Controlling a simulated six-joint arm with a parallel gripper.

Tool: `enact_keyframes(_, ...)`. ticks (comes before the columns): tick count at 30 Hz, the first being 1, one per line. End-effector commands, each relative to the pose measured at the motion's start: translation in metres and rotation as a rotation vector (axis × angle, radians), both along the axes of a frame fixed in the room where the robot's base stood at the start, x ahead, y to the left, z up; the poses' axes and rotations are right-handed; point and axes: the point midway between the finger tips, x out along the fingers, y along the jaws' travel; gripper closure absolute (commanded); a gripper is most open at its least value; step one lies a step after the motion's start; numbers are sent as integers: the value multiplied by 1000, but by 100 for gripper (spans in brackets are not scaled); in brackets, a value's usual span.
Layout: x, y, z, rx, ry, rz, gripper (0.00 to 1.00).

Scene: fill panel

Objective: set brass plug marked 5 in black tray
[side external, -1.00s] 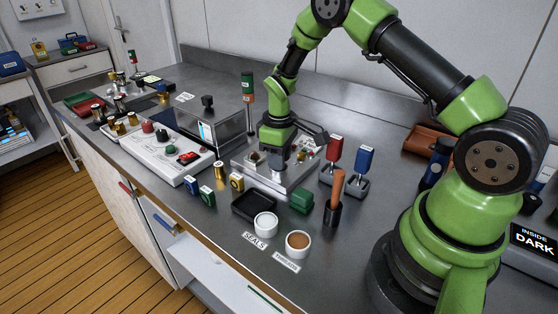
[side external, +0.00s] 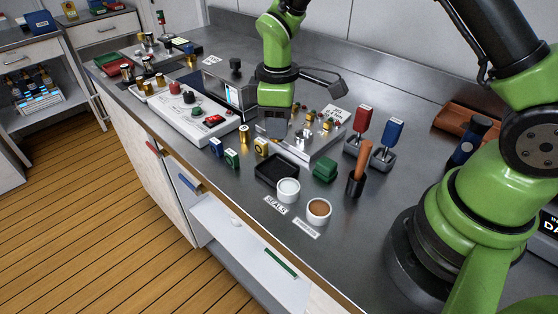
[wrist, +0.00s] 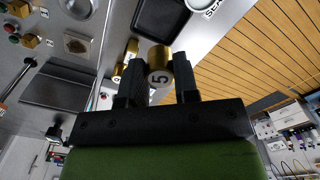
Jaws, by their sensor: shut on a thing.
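My gripper (wrist: 158,75) is shut on the brass plug marked 5 (wrist: 159,62), a short cylinder whose pale end face shows a black 5 in the wrist view. In the side external view my gripper (side external: 277,128) is above the near left part of the metal panel (side external: 312,148), and I cannot make out the held plug there. The black tray (side external: 291,181) lies on the bench in front of the panel and looks empty. Its edge also shows at the top of the wrist view (wrist: 140,24). The plug is apart from the tray.
Brass plugs (side external: 261,147) and blue and green blocks (side external: 232,158) stand left of the tray. A white cup (side external: 289,196), a brown-filled cup (side external: 319,220) and a green block (side external: 325,172) are near it. Red and blue handled tools (side external: 388,137) stand at the right.

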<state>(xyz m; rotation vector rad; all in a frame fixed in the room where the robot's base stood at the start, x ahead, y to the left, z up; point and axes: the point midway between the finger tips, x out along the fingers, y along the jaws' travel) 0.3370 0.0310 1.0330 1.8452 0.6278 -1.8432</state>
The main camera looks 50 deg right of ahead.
Motion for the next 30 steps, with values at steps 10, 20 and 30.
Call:
enact_keyframes(10, -1, 0, -51, 0, 3, 0, 98)
enact_keyframes(20, 0, 0, -86, 0, 0, -1, 98)
enact_keyframes(30, 0, 0, -89, 1, 1, -1, 69)
